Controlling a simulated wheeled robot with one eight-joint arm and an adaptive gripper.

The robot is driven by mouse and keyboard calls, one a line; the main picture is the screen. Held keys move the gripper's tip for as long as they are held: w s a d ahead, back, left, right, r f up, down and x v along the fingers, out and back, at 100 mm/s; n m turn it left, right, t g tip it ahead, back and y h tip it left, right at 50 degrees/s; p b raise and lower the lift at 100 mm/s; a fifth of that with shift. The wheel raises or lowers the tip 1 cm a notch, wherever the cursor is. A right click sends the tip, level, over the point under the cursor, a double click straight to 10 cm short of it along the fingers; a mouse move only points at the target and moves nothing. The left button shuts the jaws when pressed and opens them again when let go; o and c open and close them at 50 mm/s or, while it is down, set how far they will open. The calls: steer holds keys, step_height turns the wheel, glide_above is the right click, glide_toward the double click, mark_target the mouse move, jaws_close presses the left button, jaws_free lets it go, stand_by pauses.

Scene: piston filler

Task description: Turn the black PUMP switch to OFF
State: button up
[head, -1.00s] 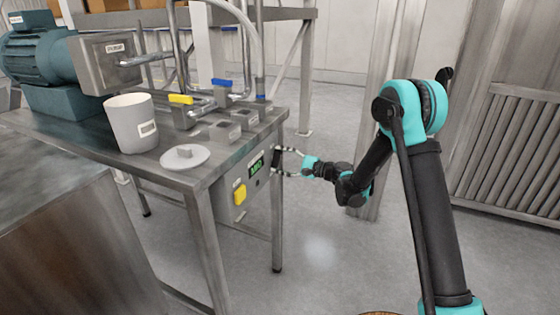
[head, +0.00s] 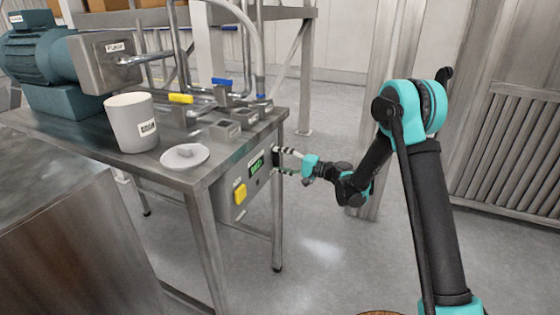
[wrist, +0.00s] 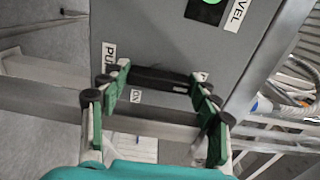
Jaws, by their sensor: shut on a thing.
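The black PUMP switch (wrist: 160,80) is a dark bar on the grey control box (wrist: 165,35). In the wrist view it lies nearly level across the picture, between my fingertips. My gripper (wrist: 158,86) is shut on it, with green-padded fingers at both its ends. A partly hidden label starting "PU" (wrist: 108,57) is at its left, and an "ON" label (wrist: 135,95) is just below it. Another label at its right end is mostly covered by my finger. In the head view my gripper (head: 280,160) is at the right side of the box front and hides the switch.
On the table stand a white cup (head: 130,115), a lid-like disc (head: 185,156) and filler parts. A table leg (head: 277,230) is close by my gripper. The floor at right is open.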

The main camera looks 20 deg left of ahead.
stand_by(0.3)
steer(key=o, duration=1.2)
steer(key=shift+c, duration=0.2)
steer(key=s+d, duration=0.1)
steer(key=d, duration=1.1)
